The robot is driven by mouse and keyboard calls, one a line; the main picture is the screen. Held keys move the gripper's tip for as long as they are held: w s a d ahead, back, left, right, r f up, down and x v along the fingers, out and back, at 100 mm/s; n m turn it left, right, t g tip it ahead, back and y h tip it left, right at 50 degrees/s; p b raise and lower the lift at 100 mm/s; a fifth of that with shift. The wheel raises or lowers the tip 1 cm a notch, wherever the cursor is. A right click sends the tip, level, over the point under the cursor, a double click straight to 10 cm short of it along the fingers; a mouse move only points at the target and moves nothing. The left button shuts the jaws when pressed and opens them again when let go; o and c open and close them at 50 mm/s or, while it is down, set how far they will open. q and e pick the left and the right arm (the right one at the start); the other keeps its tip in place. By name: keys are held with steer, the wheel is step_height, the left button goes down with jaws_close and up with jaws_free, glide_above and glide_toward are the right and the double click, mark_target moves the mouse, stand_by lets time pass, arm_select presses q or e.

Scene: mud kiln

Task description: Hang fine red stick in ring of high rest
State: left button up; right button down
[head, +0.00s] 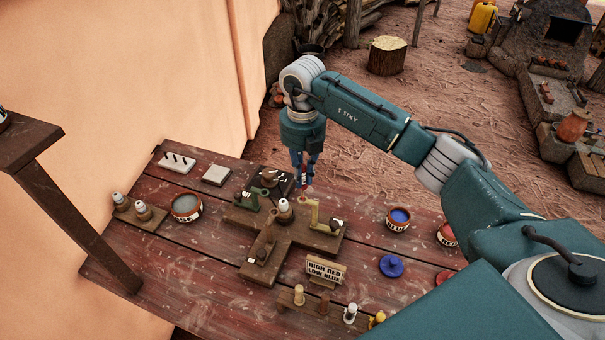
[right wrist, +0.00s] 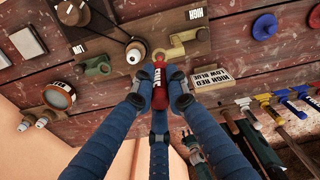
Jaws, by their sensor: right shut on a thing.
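My right gripper (head: 306,168) is shut on the fine red stick (head: 305,183) and holds it upright above the table. In the right wrist view, the three blue fingers of my right gripper (right wrist: 158,90) close around the red stick (right wrist: 160,92), which has a white label. The yellow high rest (head: 313,218) stands under it; its ring is just below or beside the stick's lower end. I cannot tell whether the tip is inside the ring. The high rest also shows in the right wrist view (right wrist: 188,42). My left gripper is not in the head view; a small teal part low in the wrist view may be it.
A green rest (head: 247,201) stands left of the yellow one on the wooden cross base (head: 270,228). A sign (head: 326,270) reads HIGH RED LOW BLUE. A round bowl (head: 186,207), a blue pot (head: 399,218) and a blue disc (head: 391,266) stand around. A post rises at left.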

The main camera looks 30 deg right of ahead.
mark_target(303, 187)
steer(key=shift+f, duration=0.45)
steer(key=shift+f+b, duration=0.55)
steer(key=shift+b, duration=0.05)
steer(key=shift+f, duration=0.2)
stand_by(0.3)
steer(key=shift+f+b, duration=0.5)
steer(key=shift+f, duration=0.1)
steer(key=shift+f+b, duration=0.3)
steer(key=shift+f, duration=0.2)
stand_by(0.5)
steer(key=shift+f, duration=0.2)
